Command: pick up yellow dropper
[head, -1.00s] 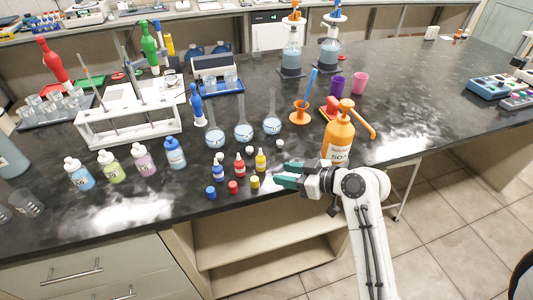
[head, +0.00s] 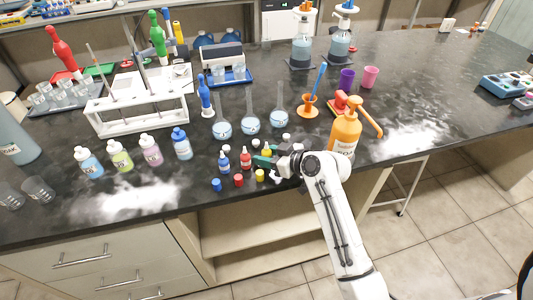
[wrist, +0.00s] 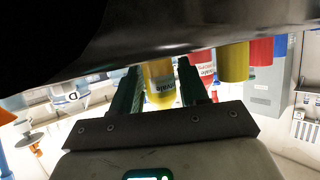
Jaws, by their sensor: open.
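The yellow dropper (wrist: 160,85) is a small labelled bottle. In the wrist view it shows between the two fingers of my gripper (wrist: 159,72), with a finger on each side. The fingers are apart and not clamped on it. In the head view my gripper (head: 263,160) reaches in low from the right at the front of the bench, and its green fingers hide most of the yellow dropper (head: 266,150).
The red dropper (head: 245,160) stands close to the left of my fingers, with the blue dropper (head: 223,162) beyond it. Yellow (head: 260,175), red (head: 238,180) and blue (head: 216,185) caps lie in front. Flasks (head: 250,126) stand behind; an orange pump bottle (head: 344,135) stands right.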

